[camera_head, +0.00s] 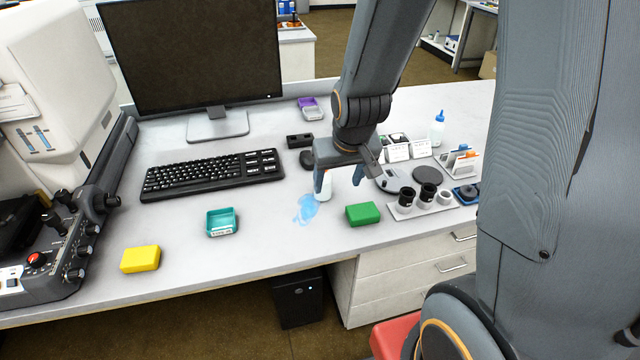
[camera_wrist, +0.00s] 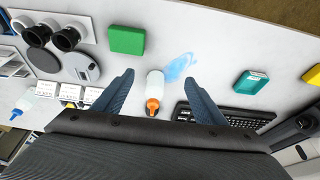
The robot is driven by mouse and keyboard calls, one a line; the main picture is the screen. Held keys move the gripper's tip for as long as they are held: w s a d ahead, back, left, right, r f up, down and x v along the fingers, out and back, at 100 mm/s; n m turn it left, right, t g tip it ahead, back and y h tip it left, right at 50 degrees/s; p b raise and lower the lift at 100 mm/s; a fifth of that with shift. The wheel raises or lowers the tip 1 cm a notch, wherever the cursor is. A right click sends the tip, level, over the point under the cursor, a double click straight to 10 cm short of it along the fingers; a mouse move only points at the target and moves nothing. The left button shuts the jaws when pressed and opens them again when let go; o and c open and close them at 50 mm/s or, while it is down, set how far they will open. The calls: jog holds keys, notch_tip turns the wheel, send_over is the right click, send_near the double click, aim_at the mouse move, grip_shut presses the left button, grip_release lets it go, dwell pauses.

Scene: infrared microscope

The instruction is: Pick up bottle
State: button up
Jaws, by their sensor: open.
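A white bottle with an orange cap (camera_wrist: 153,90) is between the two fingers of my gripper (camera_wrist: 160,72) in the wrist view, with a gap on each side. In the head view the white bottle (camera_head: 325,188) shows partly behind my gripper (camera_head: 338,180), and its cap is hidden. My gripper is open and points down over the table. A second white bottle with a blue cap (camera_head: 437,128) stands at the back right of the table; it also shows at the left of the wrist view (camera_wrist: 22,104).
A blue spill (camera_head: 306,209) lies beside the near bottle. A green box (camera_head: 363,214) is to its right, and a teal tray (camera_head: 221,222) and yellow box (camera_head: 141,259) to its left. A keyboard (camera_head: 212,174), monitor (camera_head: 190,50) and holder with black lenses (camera_head: 425,205) stand around.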

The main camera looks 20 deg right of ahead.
aim_at(327, 178)
jog(key=w+f+t, duration=0.1)
jog(key=w+f, duration=0.1)
jog(key=w, duration=0.1)
jog(key=w+f, duration=0.2)
jog(key=w, duration=0.1)
jog(key=w+f+t, duration=0.1)
jog(key=w+f, duration=0.1)
jog(key=w, duration=0.1)
jog(key=shift+w+d+t+b, duration=0.25)
jog(key=shift+d+t+b, duration=0.05)
jog(key=shift+d+b, duration=0.1)
jog(key=shift+a+p+x, duration=0.15)
jog(key=shift+p+x, duration=0.4)
jog(key=shift+x, duration=1.4)
jog(key=shift+a+p+x, duration=0.1)
jog(key=shift+p+x, duration=0.45)
jog(key=shift+x, duration=1.35)
jog(key=c, duration=1.3)
jog(key=shift+w+r, duration=0.1)
jog(key=shift+r, duration=0.1)
